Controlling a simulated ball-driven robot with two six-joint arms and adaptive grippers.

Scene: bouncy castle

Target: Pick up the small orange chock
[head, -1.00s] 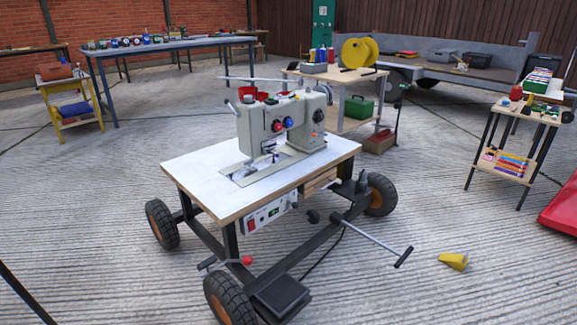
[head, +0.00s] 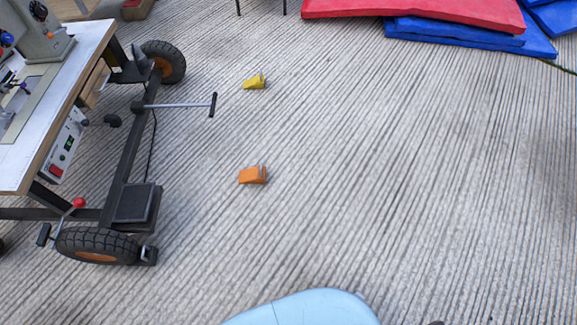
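The small orange chock (head: 252,175) lies on the ribbed concrete floor in the head view, a little left of the middle. It stands apart from the wheeled sewing machine cart to its left. A yellow chock (head: 255,82) of similar shape lies farther back on the floor. Neither of my grippers shows in the head view.
The wheeled cart (head: 25,148) with the sewing machine fills the left side. Its drawbar handle (head: 212,104) sticks out toward the chocks. Red (head: 420,10) and blue mats (head: 470,38) lie at the back right. The floor at centre and right is clear.

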